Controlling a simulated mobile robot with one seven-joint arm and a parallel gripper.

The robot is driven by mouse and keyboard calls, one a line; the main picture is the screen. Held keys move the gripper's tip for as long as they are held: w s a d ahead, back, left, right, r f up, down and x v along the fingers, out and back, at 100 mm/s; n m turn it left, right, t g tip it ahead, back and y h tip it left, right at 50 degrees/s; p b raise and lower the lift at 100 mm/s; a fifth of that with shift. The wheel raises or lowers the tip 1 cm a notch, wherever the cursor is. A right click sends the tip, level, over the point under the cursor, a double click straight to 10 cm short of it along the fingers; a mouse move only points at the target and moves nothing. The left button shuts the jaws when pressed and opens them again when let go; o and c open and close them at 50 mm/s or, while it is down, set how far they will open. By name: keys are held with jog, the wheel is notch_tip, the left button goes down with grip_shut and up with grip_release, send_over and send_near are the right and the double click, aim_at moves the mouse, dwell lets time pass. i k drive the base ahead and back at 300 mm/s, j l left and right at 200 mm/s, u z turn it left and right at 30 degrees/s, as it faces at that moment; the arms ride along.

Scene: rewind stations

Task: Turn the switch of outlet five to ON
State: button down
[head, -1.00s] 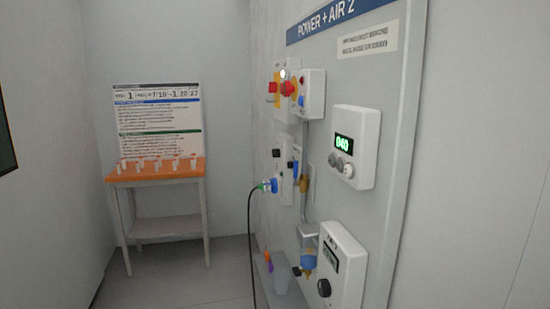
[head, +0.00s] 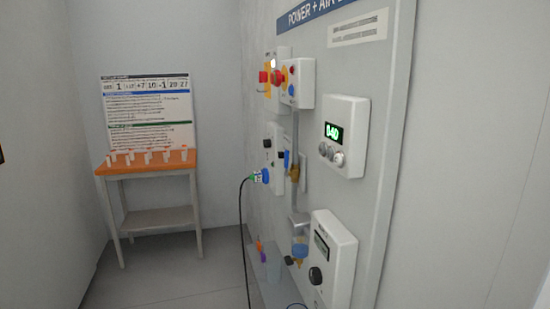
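The wall panel (head: 385,190) headed "POWER + AIR" stands on the right, seen at a steep slant. A white outlet unit (head: 278,150) on it has small black knobs and a blue socket (head: 265,176) with a black cable plugged in. I cannot read which outlet is number five or how its switch is set. My gripper is not in view.
Red and yellow switch boxes (head: 272,78) sit above. A white box with a green display (head: 346,136) and a dial box (head: 333,258) stick out. The black cable (head: 243,240) hangs down. An orange-topped table (head: 150,167) stands at the back left; open floor lies between.

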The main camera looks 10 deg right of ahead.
aim_at(267, 143)
jog(key=i+j+z, duration=0.3)
jog(key=i+j, duration=0.45)
jog(key=i, duration=0.25)
jog(key=i+j+z, duration=0.3)
jog(key=i+j, duration=0.65)
